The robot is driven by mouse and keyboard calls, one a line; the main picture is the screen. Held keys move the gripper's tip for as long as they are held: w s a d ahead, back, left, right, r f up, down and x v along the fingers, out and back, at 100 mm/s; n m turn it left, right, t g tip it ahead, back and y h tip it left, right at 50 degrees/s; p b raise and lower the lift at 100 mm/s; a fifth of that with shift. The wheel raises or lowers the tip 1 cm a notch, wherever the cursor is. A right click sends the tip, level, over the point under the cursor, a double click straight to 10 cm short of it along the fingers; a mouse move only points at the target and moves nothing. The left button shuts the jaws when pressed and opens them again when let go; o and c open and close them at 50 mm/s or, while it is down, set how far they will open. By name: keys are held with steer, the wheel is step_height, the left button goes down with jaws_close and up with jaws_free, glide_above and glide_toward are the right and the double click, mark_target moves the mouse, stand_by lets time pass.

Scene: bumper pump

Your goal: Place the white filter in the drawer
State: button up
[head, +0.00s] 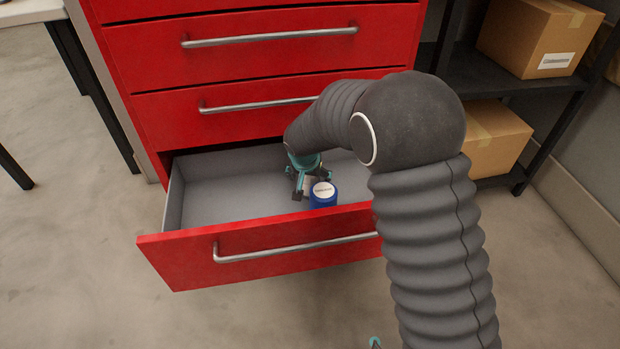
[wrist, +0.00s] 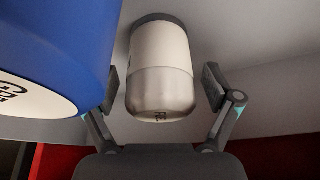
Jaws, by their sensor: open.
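The white filter (wrist: 160,65), a cylinder with a dark band at one end and a greyer band near the other, is in the open drawer (head: 215,187). In the wrist view it lies between the two fingers of my gripper (wrist: 162,88), with a small gap on each side. In the head view my gripper (head: 304,180) is down inside the drawer, open, and only a pale bit of the filter shows among the fingers. Whether the filter touches the drawer floor is hard to tell.
A blue canister (head: 323,196) with a white labelled top stands right beside my gripper, near the drawer's front; it looms large at left in the wrist view (wrist: 55,45). The drawer's left part is empty. Closed red drawers (head: 260,60) rise behind. A shelf with boxes (head: 540,35) stands right.

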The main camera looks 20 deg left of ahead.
steer(key=p+v, duration=0.1)
steer(key=v, duration=1)
steer(key=shift+r, duration=0.15)
steer(key=shift+m, duration=0.6)
steer(key=s+d+r, duration=0.2)
steer(key=d+r, duration=0.2)
steer(key=d, duration=0.4)
steer(key=s+d+r, duration=0.2)
steer(key=d+r, duration=0.3)
steer(key=d, duration=0.3)
steer(key=s+d+r, duration=0.2)
steer(key=d+r, duration=0.2)
steer(key=d, duration=0.5)
steer(key=shift+s+r, duration=0.2)
steer(key=shift+r, duration=0.1)
steer(key=s+d+t, duration=0.1)
steer(key=s+d, duration=1.2)
steer(key=s, duration=0.4)
steer(key=shift+s+d+r+m+h, duration=0.25)
steer(key=shift+d+r+m+h, duration=0.05)
steer(key=shift+d+r+h, duration=0.1)
